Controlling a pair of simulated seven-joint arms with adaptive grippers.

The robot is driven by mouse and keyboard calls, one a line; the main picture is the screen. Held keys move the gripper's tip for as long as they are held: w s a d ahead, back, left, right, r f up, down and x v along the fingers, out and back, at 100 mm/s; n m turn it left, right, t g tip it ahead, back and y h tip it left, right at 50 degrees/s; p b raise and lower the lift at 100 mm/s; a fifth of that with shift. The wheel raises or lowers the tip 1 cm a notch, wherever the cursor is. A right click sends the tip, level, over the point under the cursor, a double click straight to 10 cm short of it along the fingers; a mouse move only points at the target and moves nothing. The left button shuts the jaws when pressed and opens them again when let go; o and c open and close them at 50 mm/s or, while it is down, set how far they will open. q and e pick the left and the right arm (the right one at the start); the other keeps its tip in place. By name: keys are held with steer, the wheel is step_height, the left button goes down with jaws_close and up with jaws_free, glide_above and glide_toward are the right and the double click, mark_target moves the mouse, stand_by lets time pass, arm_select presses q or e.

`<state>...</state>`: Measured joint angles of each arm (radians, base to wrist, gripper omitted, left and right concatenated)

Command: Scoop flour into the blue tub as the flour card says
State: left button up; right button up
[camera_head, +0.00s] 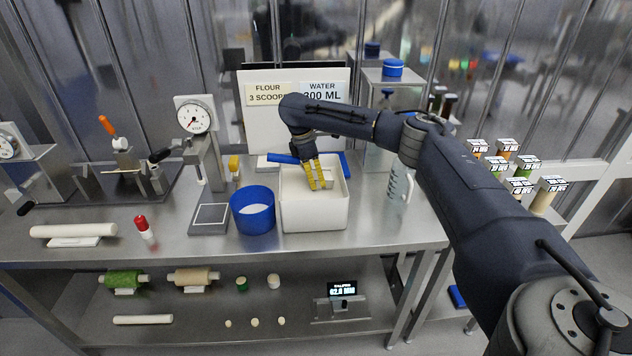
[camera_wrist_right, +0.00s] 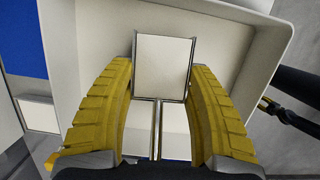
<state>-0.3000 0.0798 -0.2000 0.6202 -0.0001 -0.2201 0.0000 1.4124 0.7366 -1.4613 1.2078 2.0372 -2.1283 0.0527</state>
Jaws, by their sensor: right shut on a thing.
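The flour card (camera_head: 267,94) reads "FLOUR 3 SCOOPS". The blue tub (camera_head: 240,212) stands open on the counter, with a pale surface inside it. The white bin (camera_head: 314,217) stands right beside it on the right. My right gripper (camera_head: 320,178), with yellow fingers, reaches down into the bin. In the right wrist view the gripper (camera_wrist_right: 160,75) is shut on a metal scoop (camera_wrist_right: 164,66), whose handle lies between the fingers. The scoop is inside the bin (camera_wrist_right: 100,22). Its pan looks pale; I cannot tell flour from bare metal.
The water card (camera_head: 322,92) is partly hidden by my right arm. A dial scale (camera_head: 195,115) and a flat grey plate (camera_head: 209,217) stand left of the tub. A clear jug (camera_head: 399,185) is right of the bin.

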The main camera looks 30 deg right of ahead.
step_height(320, 180, up, 9)
stand_by(1.1)
stand_by(0.5)
steer(key=w+a+f+n+t+h, duration=0.1)
steer(key=w+a+f+n, duration=0.15)
steer(key=a, duration=0.95)
steer(key=w+a+f+n+h, duration=0.1)
steer(key=a+f+n, duration=0.15)
steer(key=a, duration=1.05)
steer(key=d+y, duration=0.1)
steer(key=y, duration=0.3)
steer(key=d+r+y, duration=0.1)
steer(key=d+y, duration=0.1)
steer(key=y, duration=0.2)
steer(key=d+r+y, duration=0.1)
steer(key=y, duration=0.2)
steer(key=shift+w+d+r+n+y, duration=0.1)
steer(key=shift+w+d+n+y, duration=0.2)
steer(key=shift+d+n+y, duration=0.1)
